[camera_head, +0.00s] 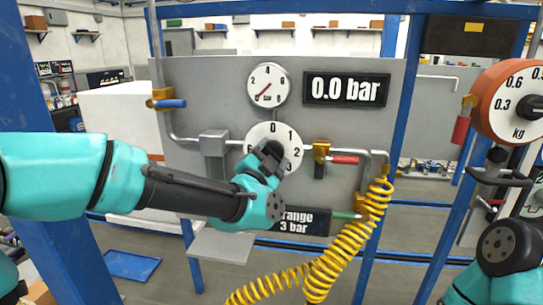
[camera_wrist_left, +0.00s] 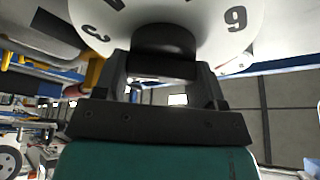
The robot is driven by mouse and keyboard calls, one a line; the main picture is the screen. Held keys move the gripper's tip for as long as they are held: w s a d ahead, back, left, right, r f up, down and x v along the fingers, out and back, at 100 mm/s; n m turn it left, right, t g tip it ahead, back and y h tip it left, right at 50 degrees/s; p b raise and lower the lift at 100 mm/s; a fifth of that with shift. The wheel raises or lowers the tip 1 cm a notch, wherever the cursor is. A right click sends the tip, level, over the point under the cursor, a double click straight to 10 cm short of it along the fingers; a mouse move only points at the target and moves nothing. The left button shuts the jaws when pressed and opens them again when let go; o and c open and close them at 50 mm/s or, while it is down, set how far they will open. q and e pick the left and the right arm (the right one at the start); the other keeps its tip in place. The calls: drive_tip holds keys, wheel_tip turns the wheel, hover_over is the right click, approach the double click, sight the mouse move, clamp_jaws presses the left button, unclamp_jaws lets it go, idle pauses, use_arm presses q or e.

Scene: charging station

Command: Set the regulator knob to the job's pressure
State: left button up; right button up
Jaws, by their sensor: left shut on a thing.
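The white regulator dial (camera_head: 291,140) with printed numbers is on the grey panel. Its black knob (camera_wrist_left: 165,40) shows between the fingers in the left wrist view. My left gripper (camera_head: 270,152) is shut on the knob and hides most of it in the head view. It also shows in the left wrist view (camera_wrist_left: 165,68). The round gauge (camera_head: 268,85) above has its red needle pointing to the lower left. The digital display (camera_head: 346,89) reads 0.0 bar. A dark sign (camera_head: 300,221) reads "range 3 bar", its left part hidden.
A blue-handled valve (camera_head: 170,103) is left of the dial and a red-handled one (camera_head: 344,160) right of it. A yellow coiled hose (camera_head: 335,262) hangs at lower right. An orange kg scale (camera_head: 490,100) and blue posts stand at the right.

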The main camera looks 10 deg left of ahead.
use_arm(q)
drive_tip(key=o, duration=0.9)
drive_tip(key=v, duration=1.2)
drive_tip(key=shift+r, duration=0.1)
